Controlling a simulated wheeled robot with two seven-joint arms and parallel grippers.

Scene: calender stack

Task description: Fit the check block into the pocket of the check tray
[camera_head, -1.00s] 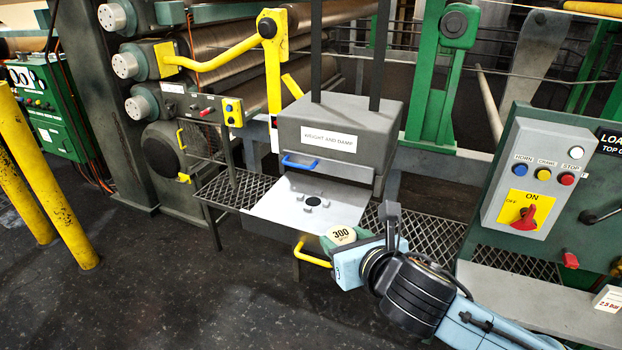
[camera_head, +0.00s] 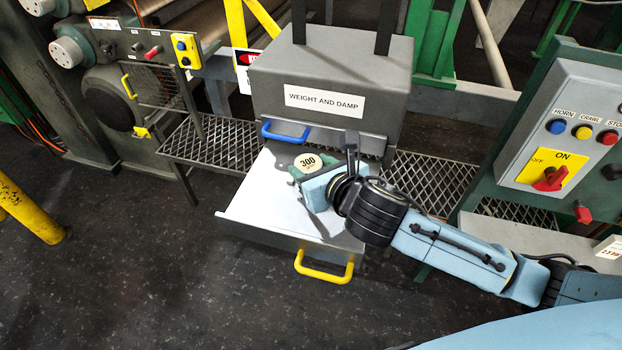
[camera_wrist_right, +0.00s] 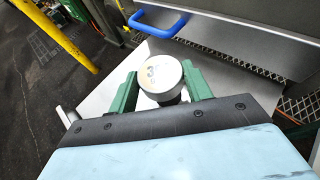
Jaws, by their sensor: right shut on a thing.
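The check block (camera_head: 307,162) is a round, cream-topped disc marked 300. My right gripper (camera_wrist_right: 160,86) is shut on it, with a green finger on each side of the disc in the right wrist view. The check tray (camera_head: 262,204) is a pale metal tray with a yellow handle, pulled out below the grey housing. The block and gripper are over the rear part of this tray. The tray's pocket is hidden behind the block and gripper, and I cannot tell how far above it the block is. My left gripper is not in view.
The grey housing (camera_head: 325,70) labelled WEIGHT AND DAMP stands behind the tray, with a blue handle (camera_head: 284,133) low on its front. Mesh shelves (camera_head: 212,146) lie on both sides. A control panel (camera_head: 575,135) stands at the right. Open floor lies at the front left.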

